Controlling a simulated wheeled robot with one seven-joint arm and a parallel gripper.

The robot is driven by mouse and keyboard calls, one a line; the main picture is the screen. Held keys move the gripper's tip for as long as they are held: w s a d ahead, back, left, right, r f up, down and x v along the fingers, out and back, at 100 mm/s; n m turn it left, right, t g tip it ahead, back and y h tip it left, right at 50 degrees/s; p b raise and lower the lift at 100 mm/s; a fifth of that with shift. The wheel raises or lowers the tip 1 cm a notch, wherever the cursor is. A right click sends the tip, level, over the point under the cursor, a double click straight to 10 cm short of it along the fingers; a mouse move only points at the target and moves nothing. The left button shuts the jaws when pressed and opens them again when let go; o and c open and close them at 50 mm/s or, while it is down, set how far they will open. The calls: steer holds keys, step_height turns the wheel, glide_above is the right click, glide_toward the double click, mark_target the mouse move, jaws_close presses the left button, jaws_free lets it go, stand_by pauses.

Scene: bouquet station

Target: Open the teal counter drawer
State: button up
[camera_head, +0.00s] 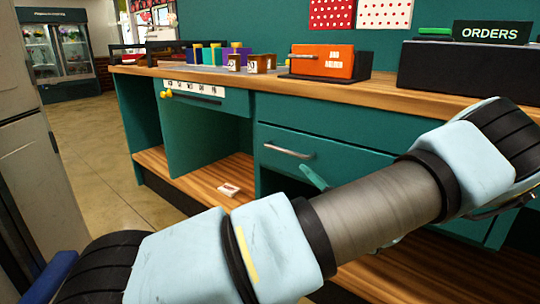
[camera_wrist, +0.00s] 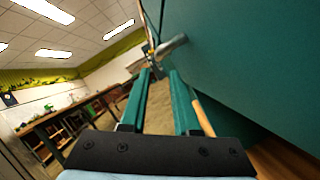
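The teal counter drawer (camera_head: 340,158) is under the wooden worktop in the head view and looks shut. Its silver bar handle (camera_head: 288,152) lies across the upper left of its front. In the wrist view the handle (camera_wrist: 172,43) stands out from the teal front (camera_wrist: 245,50), just beyond the fingertips. My gripper (camera_wrist: 161,72) has its two teal fingers apart with nothing between them. In the head view one teal finger (camera_head: 313,177) shows below and right of the handle; my arm hides the rest of the gripper and part of the drawer front.
An orange box (camera_head: 322,62) and a black organizer with an ORDERS sign (camera_head: 492,32) stand on the worktop (camera_head: 330,90). Open shelving (camera_head: 210,140) lies left of the drawer, with a small white-and-red item (camera_head: 229,190) on the bottom board. Floor (camera_head: 100,150) is clear at left.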

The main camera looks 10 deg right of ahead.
mark_target(286, 151)
steer(key=x, duration=1)
steer(key=shift+w+a+r+b, duration=0.1)
steer(key=shift+w+a+b, duration=0.05)
steer(key=shift+a+b, duration=0.15)
steer(key=shift+c, duration=0.4)
jaws_close()
steer(key=shift+d, duration=0.1)
stand_by(0.5)
